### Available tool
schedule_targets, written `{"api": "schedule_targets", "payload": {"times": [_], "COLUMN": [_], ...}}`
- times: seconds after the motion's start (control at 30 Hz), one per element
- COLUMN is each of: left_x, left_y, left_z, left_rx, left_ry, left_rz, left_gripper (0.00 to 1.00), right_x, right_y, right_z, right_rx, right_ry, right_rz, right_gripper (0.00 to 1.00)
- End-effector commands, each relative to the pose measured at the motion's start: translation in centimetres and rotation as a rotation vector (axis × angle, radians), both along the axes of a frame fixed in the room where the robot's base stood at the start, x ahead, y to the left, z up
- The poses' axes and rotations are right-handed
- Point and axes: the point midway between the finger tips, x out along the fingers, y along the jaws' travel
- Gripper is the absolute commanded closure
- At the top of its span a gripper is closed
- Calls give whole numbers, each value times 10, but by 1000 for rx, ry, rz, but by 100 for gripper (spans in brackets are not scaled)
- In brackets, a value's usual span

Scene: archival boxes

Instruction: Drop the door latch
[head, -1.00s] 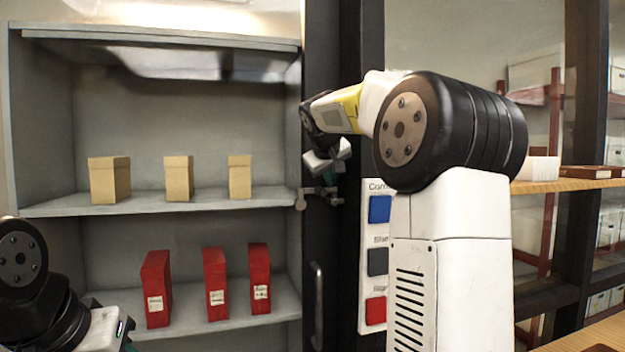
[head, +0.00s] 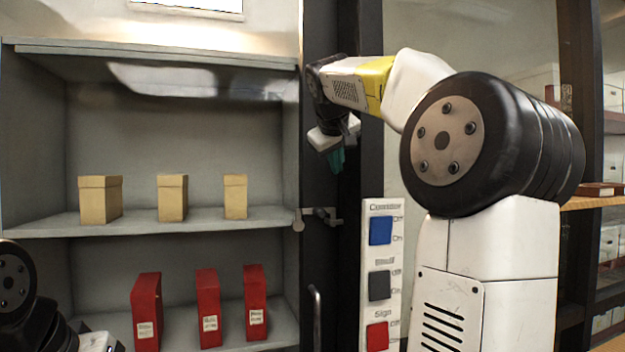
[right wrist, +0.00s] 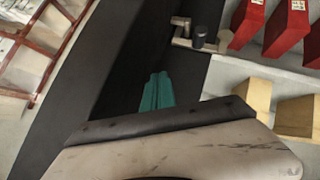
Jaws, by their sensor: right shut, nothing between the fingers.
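The door latch (head: 320,215) is a small dark metal piece on the black upright at the right edge of the shelf cabinet, with a paler round end at its left. It lies roughly level; whether it is seated cannot be told. In the right wrist view the latch (right wrist: 197,36) shows at the top, beyond the fingertips. My right gripper (head: 337,160) points down just above the latch, apart from it. Its teal fingers are together and empty, and they also show in the right wrist view (right wrist: 157,92). My left gripper is out of view.
A vertical handle (head: 316,315) is below the latch. A switch panel (head: 381,300) with blue, dark and red switches stands to the right. Tan boxes (head: 172,198) and red boxes (head: 208,308) stand on the cabinet shelves, left of the latch.

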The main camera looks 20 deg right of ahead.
Motion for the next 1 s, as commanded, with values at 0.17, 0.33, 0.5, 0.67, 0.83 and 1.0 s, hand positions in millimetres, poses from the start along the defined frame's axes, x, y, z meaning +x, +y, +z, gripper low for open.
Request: {"api": "schedule_targets", "payload": {"times": [0.17,0.33,0.5,0.67,0.83,1.0], "left_x": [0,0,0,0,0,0], "left_y": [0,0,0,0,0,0], "left_z": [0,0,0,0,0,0], "left_rx": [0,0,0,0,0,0], "left_ry": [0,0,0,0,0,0], "left_rz": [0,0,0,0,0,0], "left_gripper": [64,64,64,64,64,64], "right_x": [-15,-20,-20,-20,-23,-52], "right_y": [-1,-1,-1,-1,1,17], "right_z": [15,20,20,20,15,-24], "right_rx": [1,0,0,0,8,94], "right_ry": [0,0,0,0,5,43], "right_rz": [-1,0,0,0,4,42], "right_gripper": [100,100,100,100,100,100]}}
